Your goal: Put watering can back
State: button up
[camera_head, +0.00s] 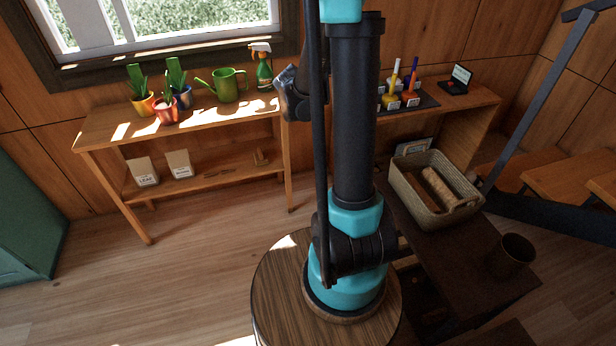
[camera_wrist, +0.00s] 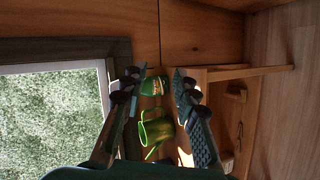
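The green watering can (camera_head: 228,85) stands upright on the top of the wooden shelf table (camera_head: 110,130), its spout toward the left, between the potted plants and a spray bottle. My gripper (camera_head: 290,98) is raised at the right end of that table, right of the spray bottle. In the wrist view the watering can (camera_wrist: 157,130) shows between the spread fingers of my gripper (camera_wrist: 160,92), farther off and not touched. The fingers are apart with nothing held between them.
A green spray bottle (camera_head: 264,72) stands just right of the can. Several potted plants (camera_head: 166,109) stand on its left. Paper bags (camera_head: 143,171) are on the lower shelf. A woven basket (camera_head: 462,212) sits on the dark bench at right. Floor before the table is clear.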

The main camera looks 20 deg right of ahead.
jog(key=s+a+f+m+g+y, duration=0.1)
jog(key=s+a+f+m+g, duration=0.1)
jog(key=s, duration=0.9)
jog(key=s+a+f+m+g+y, duration=0.2)
jog(key=s+f+m, duration=0.3)
jog(key=s, duration=0.7)
jog(key=s+a+f+m+g+y, duration=0.1)
jog(key=s+a+f+m+g, duration=0.2)
jog(key=s, duration=0.9)
jog(key=a+f+m, duration=0.1)
jog(key=m, duration=0.1)
jog(key=shift+m+g+y, duration=0.3)
jog(key=shift+y, duration=0.1)
